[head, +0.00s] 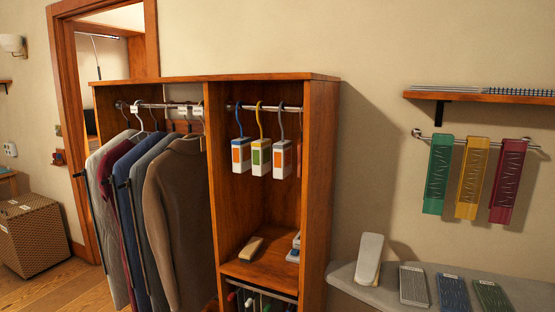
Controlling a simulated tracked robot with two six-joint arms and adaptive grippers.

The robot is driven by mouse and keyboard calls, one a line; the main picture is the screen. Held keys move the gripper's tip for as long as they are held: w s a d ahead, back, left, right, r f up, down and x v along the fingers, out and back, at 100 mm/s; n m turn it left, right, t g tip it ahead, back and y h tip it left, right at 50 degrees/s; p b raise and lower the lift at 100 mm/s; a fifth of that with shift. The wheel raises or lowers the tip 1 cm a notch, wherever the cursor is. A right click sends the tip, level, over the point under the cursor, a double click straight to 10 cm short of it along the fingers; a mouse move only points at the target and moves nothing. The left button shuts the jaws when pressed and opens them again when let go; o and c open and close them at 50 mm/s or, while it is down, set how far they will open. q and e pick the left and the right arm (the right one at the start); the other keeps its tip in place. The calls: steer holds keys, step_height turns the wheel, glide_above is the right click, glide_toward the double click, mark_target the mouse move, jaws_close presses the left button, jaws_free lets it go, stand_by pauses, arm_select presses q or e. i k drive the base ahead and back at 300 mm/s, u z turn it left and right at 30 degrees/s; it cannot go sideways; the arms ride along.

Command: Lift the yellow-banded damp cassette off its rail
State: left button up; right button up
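Three white damp cassettes hang by hooks from a metal rail (262,107) in the upper right compartment of the wooden wardrobe. The middle one, the yellow-banded cassette (261,157), has a yellow hook and a green label. The left cassette (241,155) has a blue hook and an orange label. The right cassette (282,157) has a dark bluish hook and an orange label. The cassettes hang close together, upright. The bands are too small to read clearly. Neither of my grippers shows in this view.
Coats (160,210) hang in the left compartment. A shelf (262,265) below the cassettes holds a tan block (250,248) and pale items at right. The compartment's side walls flank the cassettes.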

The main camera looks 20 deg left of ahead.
mark_target(261, 148)
steer(key=u, duration=0.15)
steer(key=i, duration=0.9)
